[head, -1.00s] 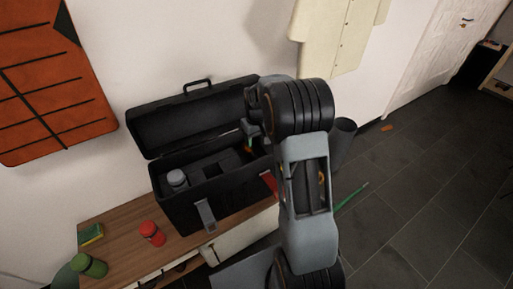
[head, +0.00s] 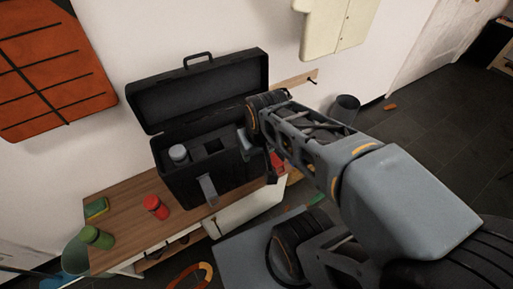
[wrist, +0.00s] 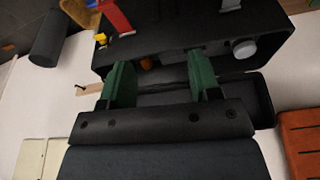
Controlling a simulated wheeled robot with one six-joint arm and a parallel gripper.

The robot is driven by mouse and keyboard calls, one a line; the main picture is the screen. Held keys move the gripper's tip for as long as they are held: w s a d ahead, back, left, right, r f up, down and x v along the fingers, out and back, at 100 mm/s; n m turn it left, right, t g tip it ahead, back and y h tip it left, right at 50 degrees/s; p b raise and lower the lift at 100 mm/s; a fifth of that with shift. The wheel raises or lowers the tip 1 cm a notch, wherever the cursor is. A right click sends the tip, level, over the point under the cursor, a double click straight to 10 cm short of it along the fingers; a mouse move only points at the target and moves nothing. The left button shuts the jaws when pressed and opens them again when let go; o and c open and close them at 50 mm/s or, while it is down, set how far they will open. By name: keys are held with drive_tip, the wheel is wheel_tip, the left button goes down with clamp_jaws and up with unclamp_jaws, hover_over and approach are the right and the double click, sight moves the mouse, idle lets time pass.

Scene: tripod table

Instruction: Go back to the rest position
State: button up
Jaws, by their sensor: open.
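My gripper (wrist: 161,80) shows in the wrist view with its two green fingers spread apart and nothing between them. In that view it is in front of the open black toolbox (wrist: 190,30). In the head view my arm's wrist end is at the toolbox's right side, and the fingers are hidden there. The toolbox (head: 190,185) stands on the wooden bench (head: 125,208) with its lid up. A grey-capped container (head: 178,153) is inside it; it also shows in the wrist view (wrist: 245,48). A small orange thing (wrist: 147,61) also shows by the toolbox opening.
A red thing (head: 277,162) is by the toolbox's right end. A dark bin (head: 345,108) stands on the floor behind my arm. The floor at right is mostly clear.

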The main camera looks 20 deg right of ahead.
wheel_tip(320, 180, up, 12)
drive_tip(key=p, duration=1)
drive_tip(key=shift+s+a+f+t, duration=0.15)
drive_tip(key=shift+f+t, duration=0.1)
drive_tip(key=shift+t, duration=0.05)
